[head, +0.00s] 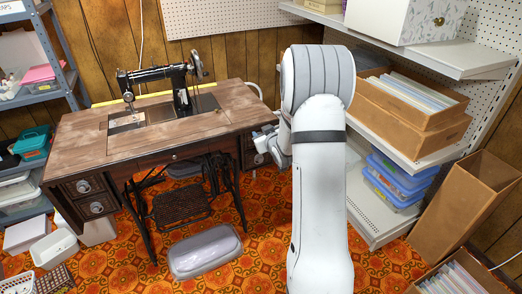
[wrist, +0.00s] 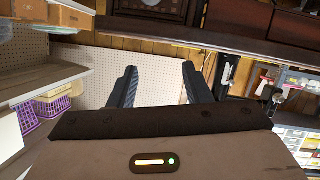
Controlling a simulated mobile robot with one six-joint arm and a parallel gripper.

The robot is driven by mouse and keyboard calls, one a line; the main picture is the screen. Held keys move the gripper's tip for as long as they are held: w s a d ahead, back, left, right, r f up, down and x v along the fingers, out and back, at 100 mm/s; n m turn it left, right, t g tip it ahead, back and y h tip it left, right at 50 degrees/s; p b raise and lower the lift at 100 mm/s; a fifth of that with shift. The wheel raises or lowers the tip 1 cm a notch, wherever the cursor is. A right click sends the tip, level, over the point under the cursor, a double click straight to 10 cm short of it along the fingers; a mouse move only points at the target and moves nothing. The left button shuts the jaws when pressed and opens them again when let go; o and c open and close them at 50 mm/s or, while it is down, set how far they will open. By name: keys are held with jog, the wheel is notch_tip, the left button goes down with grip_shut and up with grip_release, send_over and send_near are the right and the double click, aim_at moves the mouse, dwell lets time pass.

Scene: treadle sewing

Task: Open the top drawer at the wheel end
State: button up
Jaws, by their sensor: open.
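The wooden treadle sewing table (head: 150,135) stands against the back wall with a black sewing machine (head: 165,75) on top. The machine's handwheel (head: 196,66) is toward the table's right end. The drawers at that end (head: 250,150) are mostly hidden behind my arm in the head view. My gripper is beside this end, largely hidden in the head view. In the wrist view, my gripper (wrist: 159,68) has its two dark fingers spread with nothing between them. A carved dark drawer front (wrist: 152,9) shows at the top edge, beyond the fingertips and apart from them. Its pull is unclear.
Shelves (head: 400,140) with cardboard trays stand close on my arm's right. An open brown box (head: 468,205) leans on the floor there. A grey rounded case (head: 205,250) lies on the orange carpet before the treadle (head: 182,205). Left-end drawers (head: 90,195) look shut.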

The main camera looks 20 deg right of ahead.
jog(key=w+d+f+t+y+b, duration=0.1)
jog(key=d+f+t+y+b, duration=0.2)
jog(key=f, duration=0.9)
jog(key=w+h+b, duration=0.1)
jog(key=w, duration=0.6)
jog(key=shift+w+d+r+n+t+b, duration=0.15)
jog(key=shift+w+d+n+t+b, duration=0.15)
jog(key=shift+w+n, duration=0.1)
grip_shut()
